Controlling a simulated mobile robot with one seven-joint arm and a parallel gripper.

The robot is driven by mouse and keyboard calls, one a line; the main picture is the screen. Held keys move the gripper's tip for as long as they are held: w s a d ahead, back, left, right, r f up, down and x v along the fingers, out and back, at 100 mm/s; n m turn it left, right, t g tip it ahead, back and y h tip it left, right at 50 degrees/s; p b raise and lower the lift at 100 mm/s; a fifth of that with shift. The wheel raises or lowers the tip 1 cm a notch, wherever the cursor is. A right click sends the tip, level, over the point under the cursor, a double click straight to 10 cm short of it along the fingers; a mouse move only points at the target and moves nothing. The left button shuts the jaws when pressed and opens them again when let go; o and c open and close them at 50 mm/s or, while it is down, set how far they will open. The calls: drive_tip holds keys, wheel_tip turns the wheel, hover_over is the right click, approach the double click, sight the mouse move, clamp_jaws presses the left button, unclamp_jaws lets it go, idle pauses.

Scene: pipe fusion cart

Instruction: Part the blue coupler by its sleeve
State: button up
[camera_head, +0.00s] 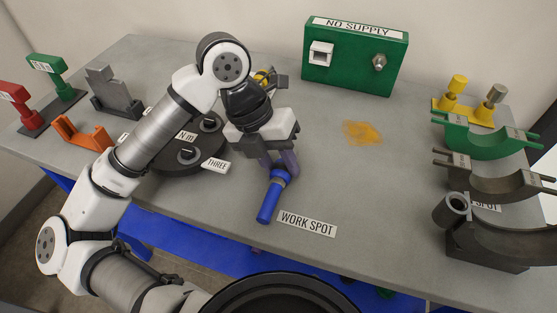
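The blue coupler (268,203) is at the front of the grey bench, left of the WORK SPOT label. It is a blue cylinder with a wider collar at its upper end and a thin lighter ring just below the collar. My gripper (279,168) points down at this collar end. Its two dark fingers stand apart, one to each side of the collar. I cannot tell whether they touch it. The fingers partly hide the coupler's top end.
A dark round turntable (187,150) with knobs lies left of my gripper. A green NO SUPPLY box (355,58) stands at the back. Curved saddles (485,140) line the right side. An orange patch (362,132) lies mid-bench. The bench between is mostly clear.

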drive_tip(key=o, duration=0.4)
drive_tip(key=shift+a, duration=0.1)
